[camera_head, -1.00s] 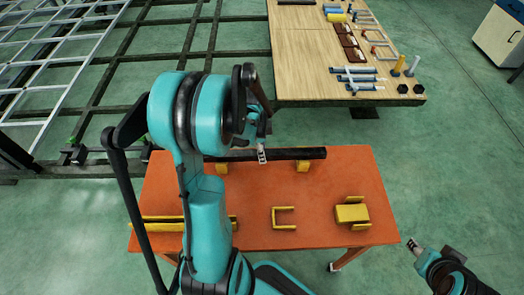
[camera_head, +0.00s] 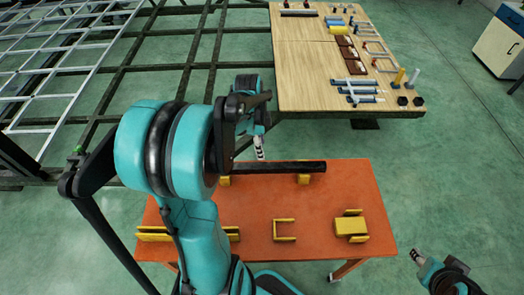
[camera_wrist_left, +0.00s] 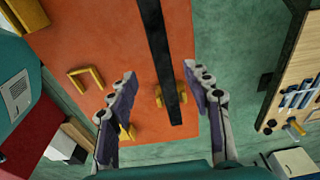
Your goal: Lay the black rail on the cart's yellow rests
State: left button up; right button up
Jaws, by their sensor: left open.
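The black rail (camera_head: 285,168) lies lengthwise along the far side of the orange cart (camera_head: 330,205), over two yellow rests (camera_head: 304,179) (camera_head: 224,181). Its left part is hidden behind my left arm in the head view. In the left wrist view the rail (camera_wrist_left: 162,50) passes across a yellow rest (camera_wrist_left: 159,97); exact contact is hard to tell. My left gripper (camera_head: 260,150) is just beyond the rail's far side. In the wrist view its open fingers (camera_wrist_left: 159,70) stand on either side of the rail, apart from it. My right gripper (camera_head: 416,256) is right of the cart; its fingers are too small to judge.
Other yellow brackets (camera_head: 284,230) (camera_head: 350,226) and a long yellow piece (camera_head: 153,234) are on the cart's near half. A wooden table (camera_head: 310,75) with tools stands beyond it. A dark trailer frame (camera_head: 150,70) is at the back left.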

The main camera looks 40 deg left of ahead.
pick_arm(q)
jog(key=s+d+r+n+t, duration=0.2)
jog(key=d+n, duration=0.1)
jog(key=d, duration=0.3)
jog(key=s+d+r+n+t, duration=0.2)
jog(key=d+r+n, duration=0.1)
jog(key=d, duration=0.4)
jog(key=s+d+r+n+t+y, duration=0.1)
jog(key=s+d+r+n+t, duration=0.1)
jog(key=d, duration=0.4)
jog(key=shift+s+d+r+n, duration=0.15)
jog(key=shift+s+r+n, duration=0.3)
jog(key=shift+n, duration=0.55)
jog(key=shift+w, duration=0.1)
